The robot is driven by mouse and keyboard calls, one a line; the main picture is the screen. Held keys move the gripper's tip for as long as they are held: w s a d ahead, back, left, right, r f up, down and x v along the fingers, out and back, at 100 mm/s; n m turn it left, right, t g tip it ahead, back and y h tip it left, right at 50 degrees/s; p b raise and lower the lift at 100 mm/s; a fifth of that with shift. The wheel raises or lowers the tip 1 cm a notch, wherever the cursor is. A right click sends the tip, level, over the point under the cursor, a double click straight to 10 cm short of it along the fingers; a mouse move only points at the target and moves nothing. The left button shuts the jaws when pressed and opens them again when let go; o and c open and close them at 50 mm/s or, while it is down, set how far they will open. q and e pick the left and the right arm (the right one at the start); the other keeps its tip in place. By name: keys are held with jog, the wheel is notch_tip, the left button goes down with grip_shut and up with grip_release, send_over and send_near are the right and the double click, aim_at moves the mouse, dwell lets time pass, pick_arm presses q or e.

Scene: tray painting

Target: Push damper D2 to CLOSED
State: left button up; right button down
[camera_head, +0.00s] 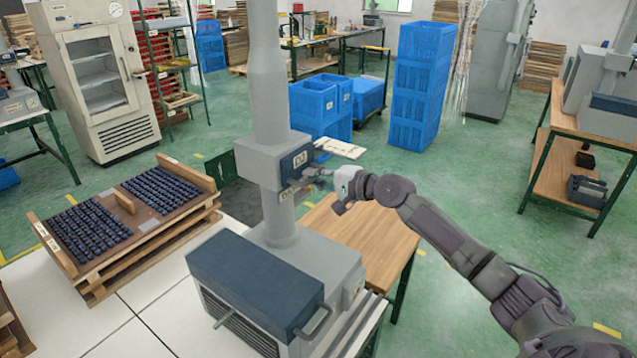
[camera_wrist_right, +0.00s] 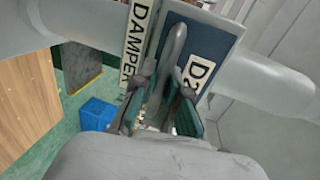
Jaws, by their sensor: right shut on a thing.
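Damper D2 is a grey box (camera_head: 262,160) on a vertical grey duct, with a dark blue face (camera_head: 300,160) labelled D2. Its labels DAMPER (camera_wrist_right: 138,45) and D2 (camera_wrist_right: 199,75) show close up in the right wrist view. My right gripper (camera_head: 322,173) reaches the blue face from the right. In the wrist view my right gripper (camera_wrist_right: 164,92) is shut on the grey damper lever (camera_wrist_right: 175,50), with a finger on each side. The lever's position relative to any CLOSED mark cannot be read. My left gripper is not in view.
A grey machine with a blue lid (camera_head: 255,285) stands below the duct. A wooden table (camera_head: 370,235) is behind it, under my right arm. A tray of dark pieces (camera_head: 130,215) lies at left. Blue crates (camera_head: 420,85) stand farther back. Green floor is open at right.

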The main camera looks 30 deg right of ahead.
jog(key=shift+r, duration=0.1)
jog(key=c, duration=1.4)
grip_release()
jog(key=shift+o, duration=1.1)
jog(key=shift+w, duration=0.15)
jog(key=shift+w+a, duration=0.1)
jog(key=v, duration=1.2)
